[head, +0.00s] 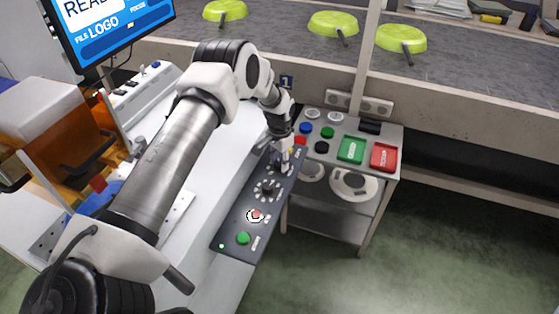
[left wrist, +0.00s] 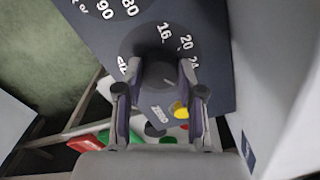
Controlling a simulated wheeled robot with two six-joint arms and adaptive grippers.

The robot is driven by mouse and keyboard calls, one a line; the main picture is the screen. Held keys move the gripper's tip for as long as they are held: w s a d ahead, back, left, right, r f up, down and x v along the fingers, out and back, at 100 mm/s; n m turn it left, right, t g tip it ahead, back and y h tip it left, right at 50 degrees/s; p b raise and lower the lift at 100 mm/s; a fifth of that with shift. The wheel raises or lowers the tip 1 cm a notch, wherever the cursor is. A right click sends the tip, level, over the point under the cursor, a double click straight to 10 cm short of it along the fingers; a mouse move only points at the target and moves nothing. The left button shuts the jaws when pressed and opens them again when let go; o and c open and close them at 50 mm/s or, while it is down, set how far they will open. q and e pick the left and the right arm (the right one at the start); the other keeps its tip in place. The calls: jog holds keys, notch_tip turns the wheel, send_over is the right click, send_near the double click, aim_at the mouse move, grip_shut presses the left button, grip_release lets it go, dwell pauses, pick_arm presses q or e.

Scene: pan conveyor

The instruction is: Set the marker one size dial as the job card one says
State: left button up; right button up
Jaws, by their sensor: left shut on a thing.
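The size dial (left wrist: 160,76) is a dark knob in the left wrist view, with 16, 20 and 24 printed around it. My left gripper (left wrist: 162,92) is shut on this knob, one finger on each side. The fingers hide part of the scale, and I cannot tell where the pointer stands. In the head view my left gripper (head: 283,160) is at the far end of the dark control panel (head: 231,231) and covers the dial. A second dial (head: 267,189) is nearer on the panel. I cannot make out a job card. My right gripper is not in view.
The panel also has a red button (head: 256,215) and a green button (head: 243,238). A cart (head: 392,137) with green and red trays stands right of the panel. The marker's orange hood (head: 45,150) is at left. Green pans (head: 333,24) lie on the conveyor behind.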

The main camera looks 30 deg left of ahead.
pick_arm(q)
jog(key=n, duration=0.3)
jog(key=shift+s+f+p, duration=0.1)
jog(key=shift+s+p, duration=0.05)
jog(key=shift+p, duration=0.25)
jog(key=shift+f+n+p, duration=0.1)
jog(key=shift+n+p, duration=0.2)
jog(key=shift+n, duration=1.6)
jog(key=shift+s, duration=0.1)
jog(key=o, duration=1.1)
jog(key=shift+o, duration=0.2)
jog(key=shift+w, duration=0.2)
